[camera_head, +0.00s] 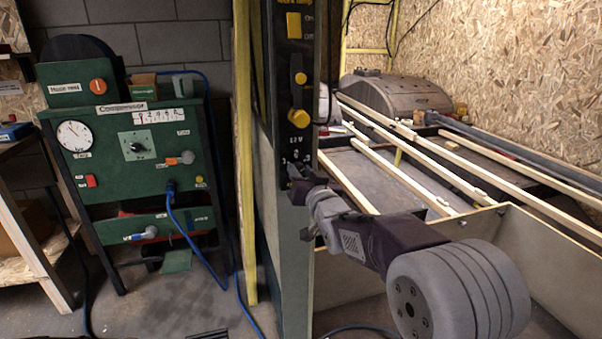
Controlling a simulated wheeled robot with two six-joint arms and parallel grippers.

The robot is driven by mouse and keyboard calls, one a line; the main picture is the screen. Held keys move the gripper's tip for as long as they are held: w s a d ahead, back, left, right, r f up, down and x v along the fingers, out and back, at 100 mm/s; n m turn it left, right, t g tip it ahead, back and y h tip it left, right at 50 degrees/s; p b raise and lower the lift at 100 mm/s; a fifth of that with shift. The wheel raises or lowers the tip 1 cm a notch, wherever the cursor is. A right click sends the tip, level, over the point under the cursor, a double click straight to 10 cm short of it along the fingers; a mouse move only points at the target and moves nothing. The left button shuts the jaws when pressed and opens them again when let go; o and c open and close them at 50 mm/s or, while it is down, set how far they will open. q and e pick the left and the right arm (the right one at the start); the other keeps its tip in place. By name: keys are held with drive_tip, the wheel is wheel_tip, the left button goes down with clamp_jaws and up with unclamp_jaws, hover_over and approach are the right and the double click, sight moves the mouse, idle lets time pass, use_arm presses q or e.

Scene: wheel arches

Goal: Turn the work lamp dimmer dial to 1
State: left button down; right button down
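A narrow dark control panel (284,225) stands upright on the end of a partition, seen at a slant. A yellow rocker switch (294,25) with small On/Off marks is at its top, under a label cut by the picture edge. Below are a small yellow control (300,78) and a round yellow knob (299,118). Under these are small white scale marks, too small to read surely. My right gripper (297,177) is at the panel by these marks and hides what lies behind it. Its fingers are too small and dark to judge.
A green compressor panel (110,170) with a gauge (75,136), dial and switches stands at the left. A blue hose (205,262) runs along the floor. Wooden strips (420,150) and a brown wheel arch (400,93) are behind my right arm.

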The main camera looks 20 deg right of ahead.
drive_tip(key=shift+n, duration=0.3)
drive_tip(key=shift+a+f+n+h+b, duration=0.15)
drive_tip(key=shift+n+b, duration=3.45)
drive_tip(key=shift+n, duration=2.1)
drive_tip(key=shift+n+h+b, duration=0.15)
drive_tip(key=shift+n+b, duration=3.4)
drive_tip(key=shift+n, duration=2.15)
drive_tip(key=c, duration=1.1)
unclamp_jaws()
drive_tip(key=shift+o, duration=0.2)
